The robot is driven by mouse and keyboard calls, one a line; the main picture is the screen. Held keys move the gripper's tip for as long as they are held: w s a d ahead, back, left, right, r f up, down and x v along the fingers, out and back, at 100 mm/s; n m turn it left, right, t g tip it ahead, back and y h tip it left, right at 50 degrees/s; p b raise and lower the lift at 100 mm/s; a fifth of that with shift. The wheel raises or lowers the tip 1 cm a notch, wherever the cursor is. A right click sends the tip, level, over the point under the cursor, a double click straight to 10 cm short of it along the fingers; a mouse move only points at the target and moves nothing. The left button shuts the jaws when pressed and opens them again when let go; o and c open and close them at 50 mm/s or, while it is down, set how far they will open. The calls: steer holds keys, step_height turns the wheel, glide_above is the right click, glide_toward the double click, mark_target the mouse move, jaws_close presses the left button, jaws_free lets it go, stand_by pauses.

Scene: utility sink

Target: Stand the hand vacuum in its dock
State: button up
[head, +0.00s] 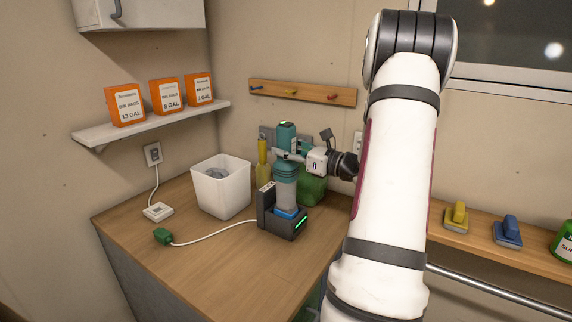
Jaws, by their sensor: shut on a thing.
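The hand vacuum (286,192), teal above and clear grey below, is upright on the counter. Its lower end is at the dark dock (268,210), over a blue part of it; I cannot tell whether it is fully seated. A green light shows on the dock's front right. My gripper (290,154) comes in from the right and is shut on the vacuum's upper part. The fingertips are small and partly hidden against the teal body.
A white bin (221,187) stands left of the dock. A yellow bottle (263,168) and a green container (312,186) are close behind the vacuum. A white cord runs from the dock to a green plug (163,236) on the counter. The front counter is clear.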

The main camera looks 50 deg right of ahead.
mark_target(286, 164)
steer(key=shift+f, duration=2.15)
steer(key=o, duration=1.2)
steer(key=shift+f, duration=0.15)
steer(key=shift+c, duration=0.2)
